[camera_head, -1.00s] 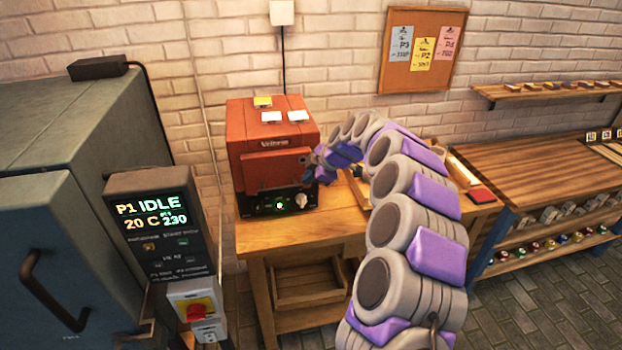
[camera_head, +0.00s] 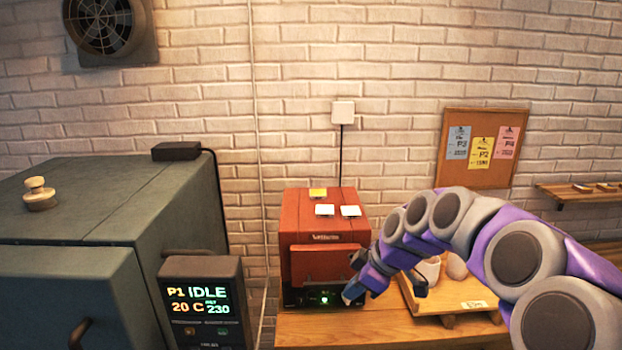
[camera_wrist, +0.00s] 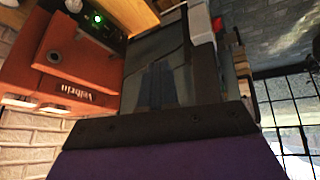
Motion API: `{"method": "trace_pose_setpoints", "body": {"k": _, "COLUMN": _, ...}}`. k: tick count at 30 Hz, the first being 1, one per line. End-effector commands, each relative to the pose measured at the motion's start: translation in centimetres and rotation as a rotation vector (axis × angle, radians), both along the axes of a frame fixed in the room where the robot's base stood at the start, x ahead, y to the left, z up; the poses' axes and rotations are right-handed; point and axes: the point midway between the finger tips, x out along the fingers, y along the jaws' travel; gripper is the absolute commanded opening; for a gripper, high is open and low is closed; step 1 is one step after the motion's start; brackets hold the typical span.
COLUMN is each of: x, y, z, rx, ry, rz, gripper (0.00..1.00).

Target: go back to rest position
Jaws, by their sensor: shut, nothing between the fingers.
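My gripper (camera_head: 356,289) is at the end of my purple and grey arm, in front of the lower right part of the red machine (camera_head: 325,225). I cannot tell whether it touches the machine. In the wrist view my gripper's dark fingers (camera_wrist: 160,82) are shut and hold nothing. My arm reaches in from the right and is bent.
The red machine stands on a wooden table (camera_head: 300,330). A wooden tray (camera_head: 470,298) with pale rounded items sits right of it. A grey cabinet (camera_head: 110,215) with an IDLE display (camera_head: 200,300) is at left. A brick wall is behind.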

Motion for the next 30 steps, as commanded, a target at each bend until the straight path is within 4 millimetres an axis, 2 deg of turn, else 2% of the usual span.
{"method": "trace_pose_setpoints", "body": {"k": 1, "x": -2.5, "y": 1.1, "z": 0.3, "rx": -0.008, "ry": 0.047, "rz": -0.028, "gripper": 0.00}}
{"method": "trace_pose_setpoints", "body": {"k": 3, "x": -5.8, "y": 2.1, "z": 0.2, "rx": -0.020, "ry": 0.120, "rz": -0.089, "gripper": 0.00}}
{"method": "trace_pose_setpoints", "body": {"k": 7, "x": -11.8, "y": 2.5, "z": -0.4, "rx": -0.057, "ry": 0.248, "rz": -0.227, "gripper": 0.00}}
{"method": "trace_pose_setpoints", "body": {"k": 11, "x": -18.0, "y": 1.9, "z": -1.6, "rx": -0.108, "ry": 0.368, "rz": -0.398, "gripper": 0.00}}
{"method": "trace_pose_setpoints", "body": {"k": 18, "x": -29.1, "y": -1.0, "z": -4.7, "rx": -0.220, "ry": 0.555, "rz": -0.790, "gripper": 0.00}}
{"method": "trace_pose_setpoints", "body": {"k": 21, "x": -32.8, "y": -1.9, "z": -5.9, "rx": -0.259, "ry": 0.604, "rz": -0.946, "gripper": 0.00}}
{"method": "trace_pose_setpoints", "body": {"k": 24, "x": -35.3, "y": -2.7, "z": -6.7, "rx": -0.282, "ry": 0.635, "rz": -1.067, "gripper": 0.00}}
{"method": "trace_pose_setpoints", "body": {"k": 27, "x": -36.9, "y": -3.0, "z": -7.3, "rx": -0.298, "ry": 0.656, "rz": -1.139, "gripper": 0.00}}
{"method": "trace_pose_setpoints", "body": {"k": 30, "x": -37.4, "y": -3.2, "z": -7.4, "rx": -0.301, "ry": 0.661, "rz": -1.166, "gripper": 0.00}}
